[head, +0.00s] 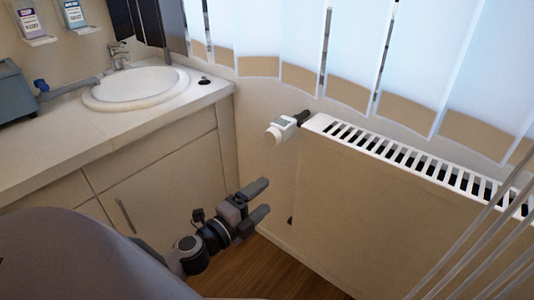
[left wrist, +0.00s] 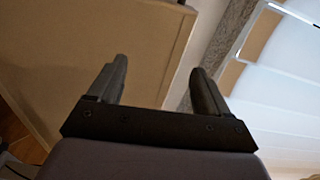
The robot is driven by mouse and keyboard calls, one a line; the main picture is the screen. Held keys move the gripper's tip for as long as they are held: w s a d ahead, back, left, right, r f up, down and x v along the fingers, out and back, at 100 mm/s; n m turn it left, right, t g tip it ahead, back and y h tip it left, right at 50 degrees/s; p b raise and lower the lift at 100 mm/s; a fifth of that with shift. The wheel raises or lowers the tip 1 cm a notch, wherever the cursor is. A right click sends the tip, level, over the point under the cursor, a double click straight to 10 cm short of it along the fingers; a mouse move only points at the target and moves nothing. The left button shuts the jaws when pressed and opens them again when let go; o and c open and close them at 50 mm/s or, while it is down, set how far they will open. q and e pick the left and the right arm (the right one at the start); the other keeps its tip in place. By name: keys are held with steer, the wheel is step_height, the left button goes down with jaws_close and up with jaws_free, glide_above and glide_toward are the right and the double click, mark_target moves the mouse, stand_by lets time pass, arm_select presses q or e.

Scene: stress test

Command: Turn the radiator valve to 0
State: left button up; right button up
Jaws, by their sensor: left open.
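The white radiator valve (head: 281,129) sticks out from the upper left end of the white radiator (head: 400,225) in the head view. A small greyish display shows on it, but I cannot read its setting. My left gripper (head: 268,197) is open and empty, below and a little left of the valve, apart from it. In the left wrist view my left gripper (left wrist: 160,82) shows its two dark fingers spread with nothing between them. The valve cannot be made out in that view. My right gripper is not in view.
A counter (head: 60,147) with a white sink (head: 136,88) stands at the left, with cabinet doors (head: 165,193) below. Vertical blinds (head: 350,45) hang behind the radiator. Pale thin rods (head: 480,245) cross the lower right. The air between gripper and valve looks clear.

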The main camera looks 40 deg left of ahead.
arm_select(q)
steer(key=w+a+r+m+h+b, duration=0.1)
steer(key=w+a+m+h+b, duration=0.3)
steer(key=m, duration=0.7)
steer(key=m+y+b, duration=0.5)
steer(key=m, duration=0.3)
glide_toward(269, 139)
steer(key=w, duration=0.2)
steer(key=shift+n, duration=0.3)
steer(key=shift+w+d+f+b, duration=0.1)
steer(key=shift+w+d+b, duration=0.1)
steer(key=shift+w, duration=1.45)
steer(key=shift+w+d+b, duration=0.1)
steer(key=shift+w+b, duration=0.05)
steer(key=shift+w, duration=1.5)
steer(key=c, duration=1)
